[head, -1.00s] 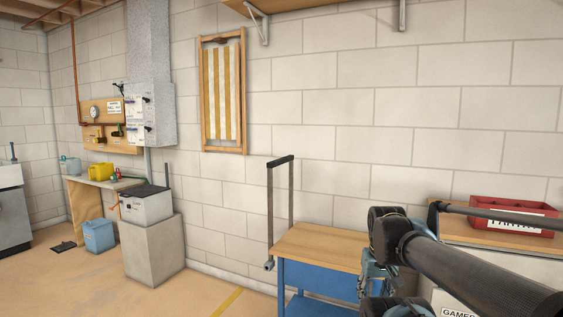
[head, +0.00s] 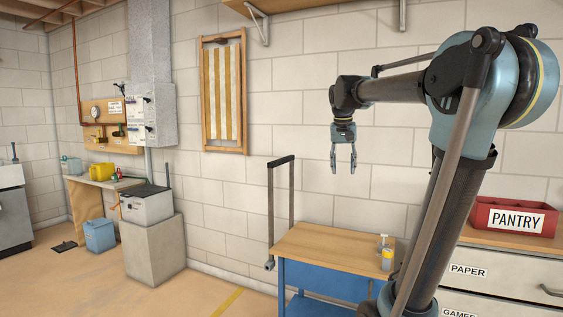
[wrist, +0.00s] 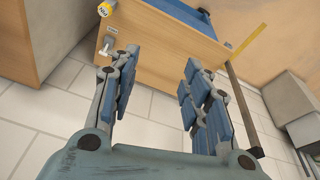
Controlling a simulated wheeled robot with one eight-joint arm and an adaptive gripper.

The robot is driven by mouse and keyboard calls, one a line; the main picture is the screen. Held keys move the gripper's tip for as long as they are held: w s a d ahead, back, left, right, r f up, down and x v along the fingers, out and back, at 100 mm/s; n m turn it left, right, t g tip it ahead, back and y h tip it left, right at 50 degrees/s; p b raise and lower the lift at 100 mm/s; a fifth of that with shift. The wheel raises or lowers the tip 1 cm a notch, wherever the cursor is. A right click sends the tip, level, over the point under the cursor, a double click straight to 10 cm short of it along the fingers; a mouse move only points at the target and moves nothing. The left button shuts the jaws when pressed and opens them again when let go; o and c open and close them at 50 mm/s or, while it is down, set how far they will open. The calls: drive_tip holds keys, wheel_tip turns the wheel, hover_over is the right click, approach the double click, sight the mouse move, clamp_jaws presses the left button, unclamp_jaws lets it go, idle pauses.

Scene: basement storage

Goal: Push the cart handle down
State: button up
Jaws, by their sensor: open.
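The cart (head: 320,245) has a wooden top and a blue frame and stands by the block wall. Its handle (head: 283,160) is upright at the cart's left end: two grey posts joined by a black bar on top. My gripper (head: 343,168) is open and empty, pointing down above the cart, to the right of the handle and at about its bar's height in the picture. In the wrist view, the cart's wooden top (wrist: 165,45) lies beyond the open fingers (wrist: 158,68), and a dark bar of the handle (wrist: 242,108) shows to their right.
A red PANTRY bin (head: 514,217) sits on a drawer unit at right. A grey block (head: 153,250) holds a white box at left. Floor left of the cart is clear.

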drive_tip(key=w+a+r+m, duration=0.1)
drive_tip(key=w+a+r, duration=0.4)
drive_tip(key=w+a, duration=0.3)
drive_tip(key=w+a+r+t, duration=0.1)
drive_tip(key=w+a+r, duration=0.35)
drive_tip(key=w, duration=0.65)
drive_tip(key=w+a+r+m, duration=0.1)
drive_tip(key=w+a+r, duration=0.3)
drive_tip(key=w+a, duration=0.4)
drive_tip(key=w+a+f, duration=0.2)
drive_tip(key=w+a, duration=0.4)
drive_tip(key=a, duration=0.2)
drive_tip(key=shift+m+t+h, duration=0.3)
drive_tip(key=shift+h, duration=0.1)
drive_tip(key=x, duration=1.7)
drive_tip(key=shift+w+d, duration=0.15)
drive_tip(key=shift+d, duration=0.05)
drive_tip(key=shift+c, duration=0.3)
clamp_jaws()
